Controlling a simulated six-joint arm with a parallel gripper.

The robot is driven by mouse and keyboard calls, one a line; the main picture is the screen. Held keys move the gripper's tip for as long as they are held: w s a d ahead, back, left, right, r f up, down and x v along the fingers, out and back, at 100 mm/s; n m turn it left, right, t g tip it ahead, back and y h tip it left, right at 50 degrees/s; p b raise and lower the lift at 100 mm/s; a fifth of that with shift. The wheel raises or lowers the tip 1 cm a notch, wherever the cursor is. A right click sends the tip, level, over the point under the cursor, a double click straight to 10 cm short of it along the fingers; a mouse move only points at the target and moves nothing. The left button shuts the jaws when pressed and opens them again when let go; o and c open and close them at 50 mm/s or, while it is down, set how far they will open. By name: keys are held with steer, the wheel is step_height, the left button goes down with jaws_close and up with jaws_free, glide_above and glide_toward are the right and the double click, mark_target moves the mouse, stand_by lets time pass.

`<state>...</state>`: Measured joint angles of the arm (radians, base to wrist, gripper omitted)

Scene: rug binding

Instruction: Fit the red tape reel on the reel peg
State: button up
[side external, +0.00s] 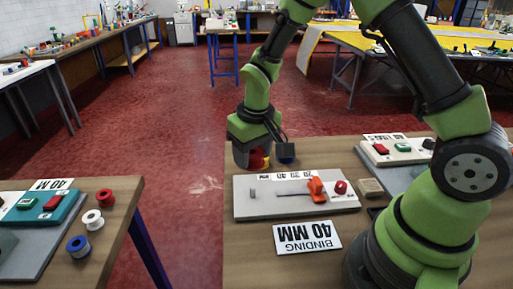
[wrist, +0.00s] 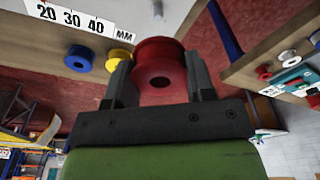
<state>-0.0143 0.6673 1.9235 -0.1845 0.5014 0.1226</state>
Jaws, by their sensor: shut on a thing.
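My gripper (wrist: 160,78) is shut on the red tape reel (wrist: 158,52), with one finger on each side of it and its dark centre hole showing. In the side view my gripper (side external: 256,146) is behind the pale board, and the red reel (side external: 240,156) shows partly beneath it. I cannot tell how far the reel is above the table. A short grey peg (side external: 253,194) stands at the left end of the board (side external: 290,207), apart from the reel. A small grey peg (wrist: 158,9) also shows at the top of the wrist view.
A yellow reel (wrist: 117,58) and a blue reel (wrist: 79,58) stand beside the held reel. A "BINDING 40 MM" card (side external: 307,238) lies in front. Another table (side external: 120,205) holds more reels at left.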

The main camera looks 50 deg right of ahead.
mark_target(253, 188)
steer(key=shift+f, duration=0.1)
steer(key=shift+f, duration=2.8)
steer(key=shift+f, duration=1.85)
steer(key=o, duration=1)
steer(key=shift+r, duration=0.1)
steer(key=r, duration=0.6)
steer(key=s+r, duration=0.1)
steer(key=r, duration=0.2)
steer(key=shift+s+r, duration=0.1)
steer(key=shift+r, duration=0.2)
